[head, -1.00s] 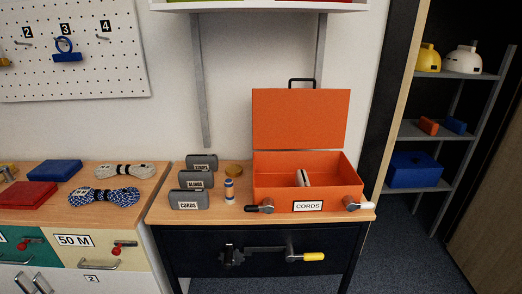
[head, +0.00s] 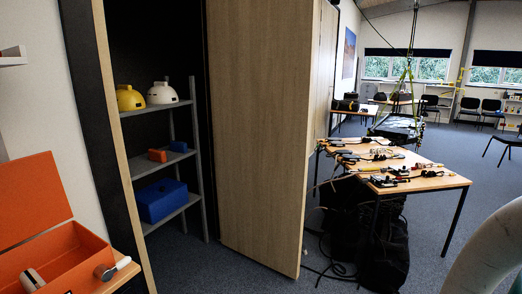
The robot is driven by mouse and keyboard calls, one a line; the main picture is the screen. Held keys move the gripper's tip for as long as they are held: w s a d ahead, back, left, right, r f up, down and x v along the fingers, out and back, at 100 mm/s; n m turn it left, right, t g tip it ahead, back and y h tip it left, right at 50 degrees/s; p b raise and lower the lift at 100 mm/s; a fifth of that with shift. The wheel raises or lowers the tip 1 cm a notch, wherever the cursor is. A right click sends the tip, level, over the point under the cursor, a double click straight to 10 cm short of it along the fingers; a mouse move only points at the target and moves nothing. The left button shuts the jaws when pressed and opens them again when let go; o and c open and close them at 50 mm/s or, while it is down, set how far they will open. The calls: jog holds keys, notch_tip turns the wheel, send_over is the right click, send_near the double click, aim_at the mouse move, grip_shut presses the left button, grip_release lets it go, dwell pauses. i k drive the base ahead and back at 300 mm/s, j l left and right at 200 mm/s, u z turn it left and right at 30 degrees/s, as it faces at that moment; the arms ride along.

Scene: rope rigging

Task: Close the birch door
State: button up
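The birch door (head: 262,135) is a tall pale wood panel in the middle of the head view. It stands open, leaving a wide gap on its left into a dark closet. The pale door frame edge (head: 122,150) runs down the left side of the opening. No handle shows on the visible face of the door. My gripper is not in view; a pale rounded part of my arm (head: 485,255) shows at the lower right edge.
Closet shelves (head: 170,158) hold yellow and white helmets and blue and orange boxes. An open orange box (head: 60,258) sits at lower left. Right of the door are a gear-covered table (head: 440,180) and a black bag (head: 375,245). Carpet before the closet is clear.

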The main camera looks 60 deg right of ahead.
aim_at(262, 53)
jog(key=l+z, duration=0.1)
jog(key=z, duration=1.35)
jog(key=i+l, duration=0.6)
jog(key=i+l+z, duration=0.1)
jog(key=i+l, duration=0.45)
jog(key=i, duration=0.2)
jog(key=i+l+z, duration=0.1)
jog(key=i+l, duration=0.45)
jog(key=i, duration=0.15)
